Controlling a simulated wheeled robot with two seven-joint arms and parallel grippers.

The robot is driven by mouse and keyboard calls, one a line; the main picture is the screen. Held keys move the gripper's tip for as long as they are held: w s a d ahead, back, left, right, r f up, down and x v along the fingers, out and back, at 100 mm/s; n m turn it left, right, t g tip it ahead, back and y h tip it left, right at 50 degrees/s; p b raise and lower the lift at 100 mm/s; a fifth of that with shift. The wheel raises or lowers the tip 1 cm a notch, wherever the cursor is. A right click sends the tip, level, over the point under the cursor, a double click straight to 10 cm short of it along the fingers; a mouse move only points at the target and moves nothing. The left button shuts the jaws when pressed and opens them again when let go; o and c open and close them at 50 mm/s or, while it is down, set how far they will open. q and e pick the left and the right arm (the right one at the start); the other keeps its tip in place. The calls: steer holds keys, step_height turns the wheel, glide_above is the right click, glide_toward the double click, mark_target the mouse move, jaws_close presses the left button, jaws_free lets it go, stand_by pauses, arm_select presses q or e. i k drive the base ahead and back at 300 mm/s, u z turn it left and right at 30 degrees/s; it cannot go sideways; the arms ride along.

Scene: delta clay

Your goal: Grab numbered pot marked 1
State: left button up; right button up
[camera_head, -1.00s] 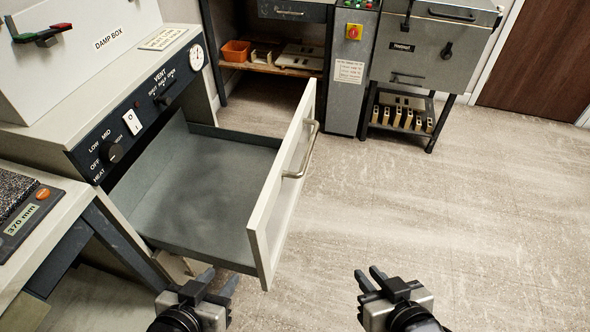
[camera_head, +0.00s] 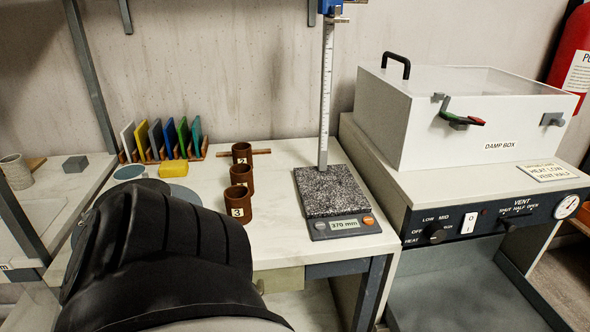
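Three small brown pots stand in a row on the white worktop, left of the height gauge. The front pot (camera_head: 237,206) is marked 3. The back pot (camera_head: 242,154) has a label that looks like 2. The middle pot (camera_head: 241,175) has a label partly covered by the front pot, and I cannot read its number for sure. A large black link of my own arm fills the lower left and comes close to the front pot in the picture. Neither gripper is in view.
A height gauge with a speckled granite plate (camera_head: 331,190) stands right of the pots. The damp box (camera_head: 455,120) is further right, above an open drawer (camera_head: 450,285). A rack of coloured tiles (camera_head: 165,140) and a yellow sponge-like block (camera_head: 173,169) are left of the pots.

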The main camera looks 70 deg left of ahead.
mark_target(242, 181)
steer(key=u, duration=2.1)
steer(key=k, duration=0.85)
steer(key=u, duration=0.9)
steer(key=i, duration=0.95)
steer(key=z, duration=0.1)
